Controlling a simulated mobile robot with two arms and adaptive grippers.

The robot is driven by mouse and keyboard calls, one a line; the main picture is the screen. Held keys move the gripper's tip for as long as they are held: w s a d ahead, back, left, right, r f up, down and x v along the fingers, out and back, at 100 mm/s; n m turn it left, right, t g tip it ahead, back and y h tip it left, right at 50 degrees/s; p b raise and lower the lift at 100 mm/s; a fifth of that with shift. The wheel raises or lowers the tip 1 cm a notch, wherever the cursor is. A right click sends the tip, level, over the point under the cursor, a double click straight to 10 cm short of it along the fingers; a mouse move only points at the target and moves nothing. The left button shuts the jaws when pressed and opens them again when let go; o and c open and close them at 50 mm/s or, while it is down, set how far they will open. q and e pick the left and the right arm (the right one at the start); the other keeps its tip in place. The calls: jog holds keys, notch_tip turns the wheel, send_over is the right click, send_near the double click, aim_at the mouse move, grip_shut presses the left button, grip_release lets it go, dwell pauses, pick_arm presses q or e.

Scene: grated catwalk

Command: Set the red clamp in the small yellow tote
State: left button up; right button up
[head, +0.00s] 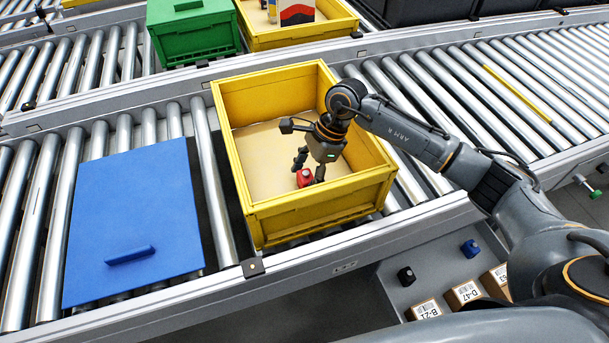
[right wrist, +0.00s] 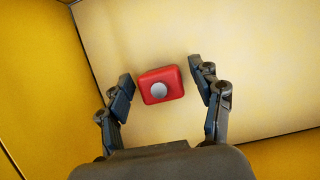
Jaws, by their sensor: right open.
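The red clamp (head: 304,178) lies on the pale floor of the small yellow tote (head: 320,215), near its front side. In the right wrist view the clamp (right wrist: 161,85) is a red block with a round grey spot on top. My right gripper (head: 309,176) reaches down inside the tote. Its open fingers (right wrist: 161,90) are on either side of the clamp, with a gap visible on both sides. My left gripper is not in view.
A blue panel with a handle (head: 135,220) lies on the rollers left of the tote. A green crate (head: 192,35) and another yellow tote (head: 300,36) stand behind. Labelled boxes (head: 463,294) sit below at the front right.

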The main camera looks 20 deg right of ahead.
jog(key=shift+r, duration=0.3)
jog(key=b+v, duration=0.1)
jog(key=v, duration=1)
jog(key=shift+d+r, duration=0.15)
jog(key=shift+r, duration=0.2)
